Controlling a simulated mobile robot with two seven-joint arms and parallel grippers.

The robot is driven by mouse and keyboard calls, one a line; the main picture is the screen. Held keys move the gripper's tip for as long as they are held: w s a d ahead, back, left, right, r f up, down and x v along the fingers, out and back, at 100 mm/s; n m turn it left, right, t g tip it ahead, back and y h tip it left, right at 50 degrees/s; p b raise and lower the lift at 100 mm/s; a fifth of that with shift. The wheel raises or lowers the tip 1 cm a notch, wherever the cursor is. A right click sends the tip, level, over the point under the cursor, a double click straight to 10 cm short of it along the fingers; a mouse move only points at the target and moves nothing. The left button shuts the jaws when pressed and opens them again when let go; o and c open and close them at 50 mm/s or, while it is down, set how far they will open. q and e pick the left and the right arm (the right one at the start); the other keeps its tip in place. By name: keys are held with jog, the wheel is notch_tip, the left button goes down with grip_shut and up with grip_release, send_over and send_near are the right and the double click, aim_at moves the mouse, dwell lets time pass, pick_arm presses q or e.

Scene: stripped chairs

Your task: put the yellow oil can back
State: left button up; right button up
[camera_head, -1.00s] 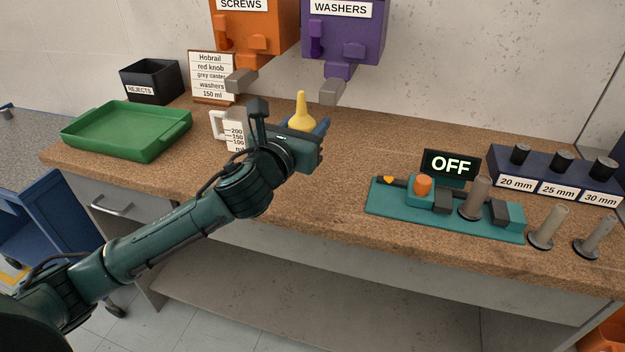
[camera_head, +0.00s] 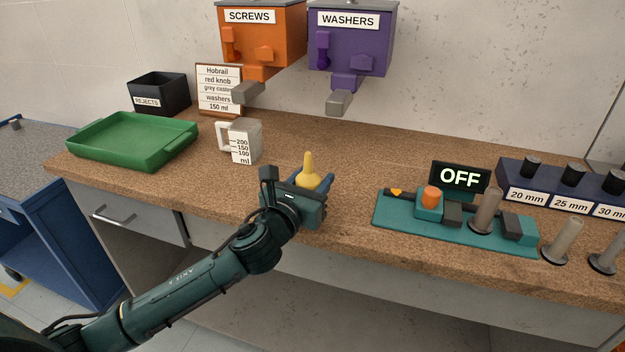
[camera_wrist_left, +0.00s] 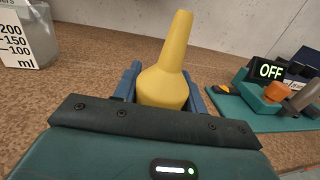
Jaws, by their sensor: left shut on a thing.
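The yellow oil can (camera_head: 308,174) has a tapered spout pointing up and stands about upright. My left gripper (camera_head: 312,184) is shut on it, near the front part of the workbench. In the left wrist view the oil can (camera_wrist_left: 165,85) sits between the two blue fingers of the left gripper (camera_wrist_left: 163,92). Its lower part is hidden behind the gripper body. I cannot tell whether its base touches the bench. My right gripper is not in view.
A measuring jug (camera_head: 243,142) stands left of the gripper, with a green tray (camera_head: 130,140) farther left. A teal fixture (camera_head: 455,225) with an OFF display (camera_head: 460,177) lies to the right. Dispensers for screws (camera_head: 262,40) and washers (camera_head: 350,45) hang behind. The brown worktop (camera_head: 340,150) between is clear.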

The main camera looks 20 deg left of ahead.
pick_arm(q)
jog(key=o, duration=1.2)
jog(key=shift+f, duration=0.1)
